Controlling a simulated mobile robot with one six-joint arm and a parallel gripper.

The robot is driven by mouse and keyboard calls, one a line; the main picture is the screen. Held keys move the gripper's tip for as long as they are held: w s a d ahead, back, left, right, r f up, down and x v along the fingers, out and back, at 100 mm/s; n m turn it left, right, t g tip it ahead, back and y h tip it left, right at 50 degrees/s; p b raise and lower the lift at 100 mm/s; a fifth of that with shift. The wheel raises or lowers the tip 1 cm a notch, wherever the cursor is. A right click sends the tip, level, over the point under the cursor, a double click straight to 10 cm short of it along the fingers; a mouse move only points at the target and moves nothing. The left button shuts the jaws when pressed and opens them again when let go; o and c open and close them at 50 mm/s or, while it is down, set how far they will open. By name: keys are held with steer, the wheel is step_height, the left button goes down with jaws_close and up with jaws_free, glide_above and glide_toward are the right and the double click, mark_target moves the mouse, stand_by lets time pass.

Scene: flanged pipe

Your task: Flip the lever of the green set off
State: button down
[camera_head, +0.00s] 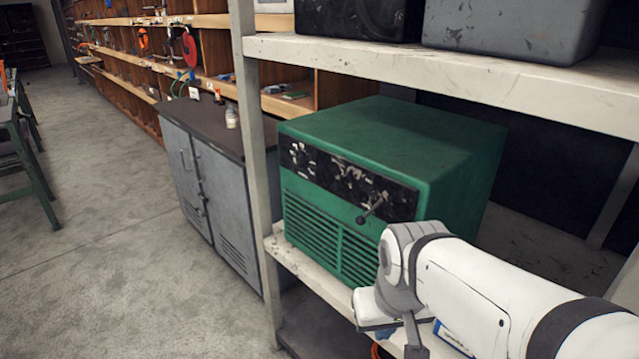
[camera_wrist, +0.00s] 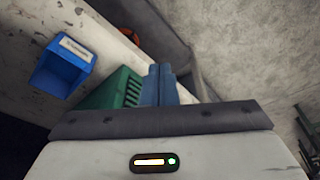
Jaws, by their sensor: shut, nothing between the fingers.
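The green set (camera_head: 395,150) is a boxy metal unit with a worn black front panel and vent slots, standing on a pale shelf. Its lever (camera_head: 371,207) sticks out at the right of the black panel, with its dark knob end down and to the left. The lever does not show there.
A blue labelled bin (camera_wrist: 62,66) sits on the pale shelf (camera_wrist: 88,28) near the set. Dark bins (camera_head: 510,25) stand on the upper shelf (camera_head: 450,75). A shelf post (camera_head: 255,130) rises left of the set, beside a grey cabinet (camera_head: 215,190). The floor (camera_head: 110,230) at left is open.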

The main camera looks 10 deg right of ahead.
mark_target(371, 211)
steer(key=w+a+r+n+t+h, duration=0.1)
steer(key=w+a+r+n+t, duration=0.15)
steer(key=w+r, duration=0.55)
steer(key=w+a+r+n+t+h, duration=0.1)
steer(key=w+a+r+n+h, duration=0.1)
steer(key=w+a+r, duration=0.4)
steer(key=w+d+f, duration=0.7)
steer(key=shift+w+d+f, duration=0.15)
steer(key=shift+g, duration=0.25)
